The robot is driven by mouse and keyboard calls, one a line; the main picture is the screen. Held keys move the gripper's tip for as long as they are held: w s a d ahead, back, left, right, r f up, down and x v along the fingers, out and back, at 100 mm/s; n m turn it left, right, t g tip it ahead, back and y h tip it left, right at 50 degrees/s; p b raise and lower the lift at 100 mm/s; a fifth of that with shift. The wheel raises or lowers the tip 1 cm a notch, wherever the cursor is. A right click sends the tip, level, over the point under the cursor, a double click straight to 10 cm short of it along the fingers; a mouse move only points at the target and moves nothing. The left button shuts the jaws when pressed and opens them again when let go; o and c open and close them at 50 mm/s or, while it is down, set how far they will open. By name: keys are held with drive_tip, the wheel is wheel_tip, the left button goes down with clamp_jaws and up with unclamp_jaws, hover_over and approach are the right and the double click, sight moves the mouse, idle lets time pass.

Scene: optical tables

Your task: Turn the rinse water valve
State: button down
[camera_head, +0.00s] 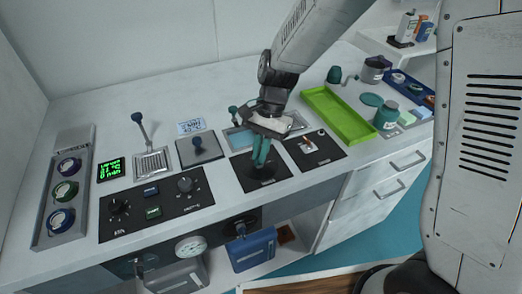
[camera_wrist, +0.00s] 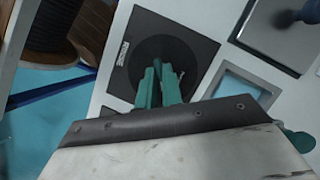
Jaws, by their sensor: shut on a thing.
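The rinse water valve (camera_head: 263,174) is a dark round fitting on a square black panel on the counter, near its front edge. In the wrist view its dark disc (camera_wrist: 163,48) shows beyond the fingers, with a small white label beside it that looks like "RINSE". My gripper (camera_head: 261,158) points down at the panel from above. Its teal fingers, also in the wrist view (camera_wrist: 158,75), are close together and shut on the valve's handle. The fingers hide most of the handle, so its angle cannot be told.
A black panel with a small switch (camera_head: 316,146) lies right of the valve, and a grey plate with a blue knob (camera_head: 203,149) lies left. A lime green tray (camera_head: 313,97) and a teal jar (camera_head: 386,118) stand at the right. The counter's front edge (camera_head: 300,180) is close.

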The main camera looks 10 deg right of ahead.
drive_tip(key=n+h, duration=0.1)
drive_tip(key=n, duration=0.1)
drive_tip(key=n+g+h, duration=0.1)
drive_tip(key=n, duration=0.2)
drive_tip(key=shift+a+n, duration=0.2)
drive_tip(key=shift+n, duration=0.1)
drive_tip(key=n+h, duration=0.2)
drive_tip(key=n, duration=0.3)
drive_tip(key=shift+a, duration=0.1)
idle(0.3)
drive_tip(key=c, duration=1.6)
unclamp_jaws()
drive_tip(key=shift+o, duration=0.2)
drive_tip(key=v, duration=0.7)
drive_tip(key=shift+r, duration=0.4)
drive_tip(key=shift+w, duration=0.1)
